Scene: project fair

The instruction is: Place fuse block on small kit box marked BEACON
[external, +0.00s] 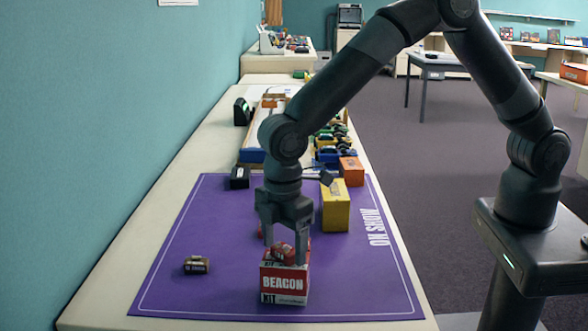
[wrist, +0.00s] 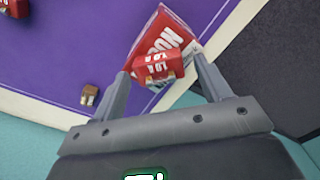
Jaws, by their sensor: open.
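The small red kit box marked BEACON (external: 283,283) stands on the purple mat, and its red and white top shows in the wrist view (wrist: 166,32). A red fuse block (external: 284,251) sits on top of this box; the wrist view shows the block (wrist: 158,68) with a white "1.0 A" label. My gripper (external: 286,256) is open, pointing down, with a finger on either side of the block. In the wrist view my gripper (wrist: 163,68) shows gaps beside the block. The fingers partly hide the block in the external view.
A small brown block (external: 196,265) lies left on the purple mat (external: 170,293). Another red item (wrist: 15,8) is partly cut off in the wrist view. A yellow box (external: 335,206), orange box (external: 352,171) and black block (external: 239,178) stand farther back. The mat's front left is clear.

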